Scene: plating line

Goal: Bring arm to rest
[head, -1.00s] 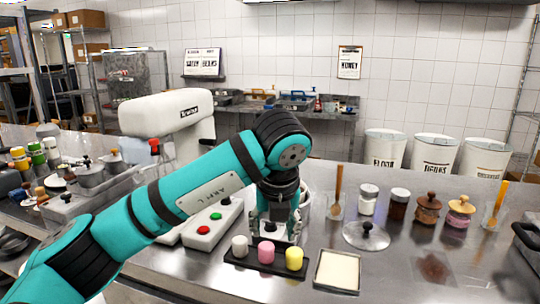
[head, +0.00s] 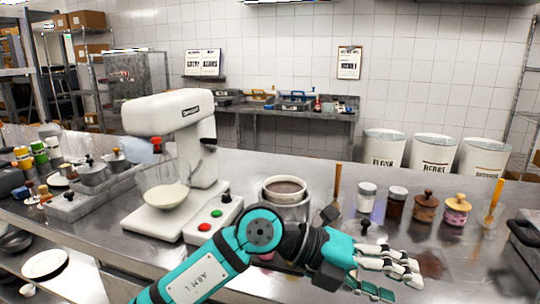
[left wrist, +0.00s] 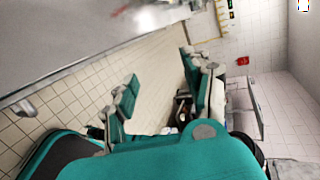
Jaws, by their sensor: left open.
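My left arm comes in along the lower edge of the head view and reaches right. My left gripper (head: 407,283) is at its end, low in front of the counter, with its fingers pointing right. The fingers are spread and nothing is between them. The left wrist view shows the same gripper (left wrist: 158,78) with its fingers apart and open floor beyond. My right gripper is not in view. My arm hides part of the counter, including where the small coloured pots stood.
A white mixer (head: 168,113) with a bowl (head: 167,196) stands left of centre. A round vessel of brown contents (head: 285,189) stands behind my arm. Jars (head: 397,203) and a wooden-handled tool (head: 337,183) stand behind the gripper. The steel counter (head: 500,270) is partly clear at right.

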